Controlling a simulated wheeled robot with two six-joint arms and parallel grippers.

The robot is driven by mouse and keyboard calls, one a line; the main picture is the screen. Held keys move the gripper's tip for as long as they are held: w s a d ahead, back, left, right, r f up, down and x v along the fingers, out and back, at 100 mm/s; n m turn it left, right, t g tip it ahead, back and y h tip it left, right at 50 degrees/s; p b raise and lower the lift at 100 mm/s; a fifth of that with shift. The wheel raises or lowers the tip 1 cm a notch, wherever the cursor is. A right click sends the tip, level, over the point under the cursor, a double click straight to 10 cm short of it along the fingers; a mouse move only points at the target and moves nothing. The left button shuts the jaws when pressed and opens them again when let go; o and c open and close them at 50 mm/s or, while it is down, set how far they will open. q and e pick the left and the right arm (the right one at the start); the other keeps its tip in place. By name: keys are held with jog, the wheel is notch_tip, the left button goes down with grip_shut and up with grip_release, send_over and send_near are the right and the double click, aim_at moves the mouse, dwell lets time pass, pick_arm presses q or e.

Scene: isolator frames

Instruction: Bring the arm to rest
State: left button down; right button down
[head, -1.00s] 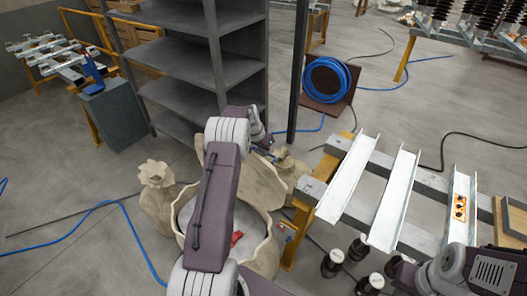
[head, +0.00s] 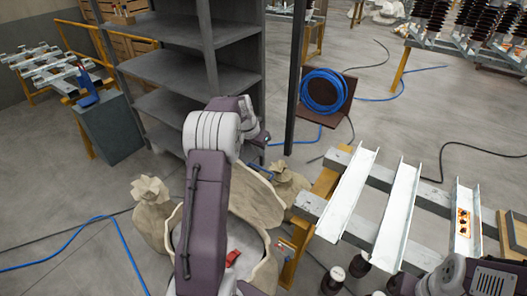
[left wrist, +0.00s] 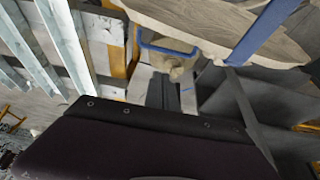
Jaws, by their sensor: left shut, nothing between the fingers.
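My left arm rises from the bottom middle of the head view and bends over at its top. My left gripper (head: 264,138) is small and partly hidden behind the wrist, above the back of an open sack. It is shut and empty. The left wrist view shows a dark purple link of mine across the bottom, with no fingertips clear. A link of my right arm shows at the bottom right of the head view; its gripper is out of view.
The open sack (head: 170,250) holds a red item (head: 233,256). A grey shelf (head: 175,67) stands behind. Right of the arm is a bench with white metal channels (head: 392,215). A blue hose coil (head: 322,92) stands beyond. Floor at left is mostly clear.

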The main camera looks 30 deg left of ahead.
pick_arm(q)
jog(key=d+r+m, duration=0.2)
jog(key=d+r, duration=0.4)
jog(key=d, duration=0.4)
jog(key=s+d+f+m, duration=0.1)
jog(key=s+d, duration=0.6)
jog(key=s, duration=0.2)
jog(key=s+d+f+n+g, duration=0.1)
jog(key=s+f, duration=0.3)
jog(key=s, duration=0.5)
jog(key=s+f+n+g, duration=0.2)
jog(key=s+f+n, duration=0.1)
jog(key=s, duration=0.6)
jog(key=shift+s+d+f, duration=0.35)
jog(key=shift+d+f, duration=0.05)
jog(key=shift+f, duration=0.45)
